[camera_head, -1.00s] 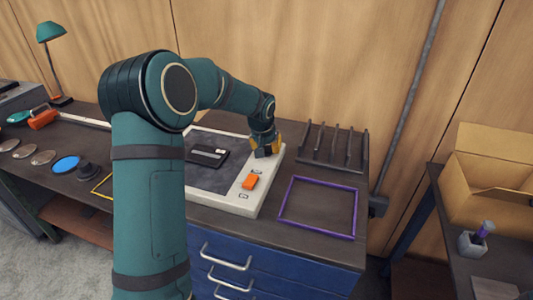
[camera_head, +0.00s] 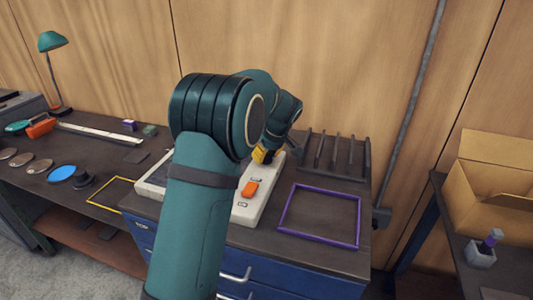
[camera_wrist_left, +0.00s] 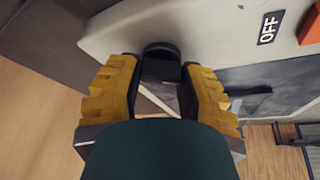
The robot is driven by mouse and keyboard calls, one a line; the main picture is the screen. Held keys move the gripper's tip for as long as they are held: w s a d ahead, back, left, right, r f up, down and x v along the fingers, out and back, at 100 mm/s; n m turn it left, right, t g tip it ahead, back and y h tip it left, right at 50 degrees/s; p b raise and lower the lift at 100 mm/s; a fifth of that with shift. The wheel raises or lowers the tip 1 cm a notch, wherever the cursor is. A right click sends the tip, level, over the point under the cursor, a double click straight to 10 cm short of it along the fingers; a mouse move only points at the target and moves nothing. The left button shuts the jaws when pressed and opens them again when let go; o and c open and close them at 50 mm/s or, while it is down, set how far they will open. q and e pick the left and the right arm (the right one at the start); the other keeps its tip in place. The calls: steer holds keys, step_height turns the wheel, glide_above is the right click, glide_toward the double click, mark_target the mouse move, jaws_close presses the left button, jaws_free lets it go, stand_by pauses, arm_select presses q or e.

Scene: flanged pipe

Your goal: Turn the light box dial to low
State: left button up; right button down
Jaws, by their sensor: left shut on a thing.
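The light box (camera_head: 246,212) is a pale flat panel on the bench, mostly hidden behind my left arm in the head view. It also shows in the left wrist view (camera_wrist_left: 215,28). An orange switch (camera_head: 250,189) sits on its strip, with an "OFF" label beside it in the left wrist view. My left gripper (camera_head: 263,155), with yellow fingers, is at the far end of that strip. In the left wrist view its fingers are shut on the dark dial (camera_wrist_left: 161,62), one on each side. The dial's setting cannot be read. My right gripper is out of view.
A dark slotted rack (camera_head: 335,158) stands close right of the gripper. A purple frame (camera_head: 320,215) lies in front of it. A yellow frame (camera_head: 112,193) and a blue disc (camera_head: 62,173) lie to the left. A cardboard box (camera_head: 490,185) stands at far right.

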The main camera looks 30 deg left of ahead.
arm_select(q)
steer(key=n+g+p, duration=0.1)
steer(key=n, duration=0.2)
steer(key=shift+f+n+g+p, duration=0.1)
steer(key=shift+n+g+p, duration=0.75)
steer(key=shift+n, duration=0.85)
steer(key=o, duration=1.2)
steer(key=v, duration=1.2)
steer(key=shift+s, duration=0.1)
